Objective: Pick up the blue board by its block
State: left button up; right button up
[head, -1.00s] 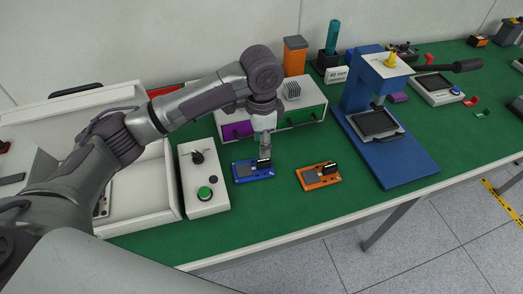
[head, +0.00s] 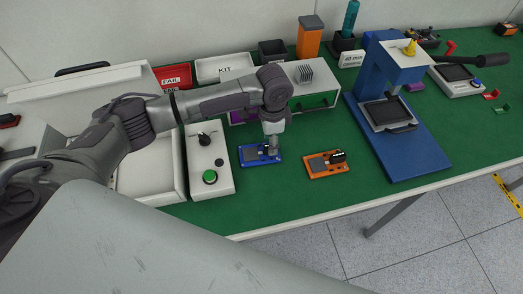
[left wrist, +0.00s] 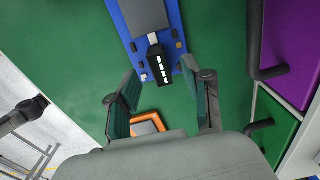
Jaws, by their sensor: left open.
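The blue board (head: 250,159) lies flat on the green mat, to the right of a white control box. Its black block with white marks is mostly hidden behind my gripper in the head view, but the block (left wrist: 158,66) shows clearly in the left wrist view, standing on the blue board (left wrist: 122,22). My left gripper (head: 273,149) points down over the right end of the board. In the left wrist view the left gripper (left wrist: 162,90) is open, its fingers apart on either side of the block's line. I cannot tell whether the fingertips reach down beside the block. My right gripper is not in view.
An orange board (head: 318,167) with a black block lies just right of the blue one. The white control box (head: 212,180) with a green button stands left. A blue press (head: 412,150) stands farther right, and a drawer unit (head: 316,97) behind. Bare mat lies in front.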

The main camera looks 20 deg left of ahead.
aim_at(259, 151)
pick_arm(q)
notch_tip(259, 151, down, 2)
jog(key=shift+f, duration=0.5)
jog(key=c, duration=0.9)
grip_shut()
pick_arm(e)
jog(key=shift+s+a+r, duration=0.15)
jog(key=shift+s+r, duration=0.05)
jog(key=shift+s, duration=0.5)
pick_arm(q)
jog(key=shift+r, duration=0.1)
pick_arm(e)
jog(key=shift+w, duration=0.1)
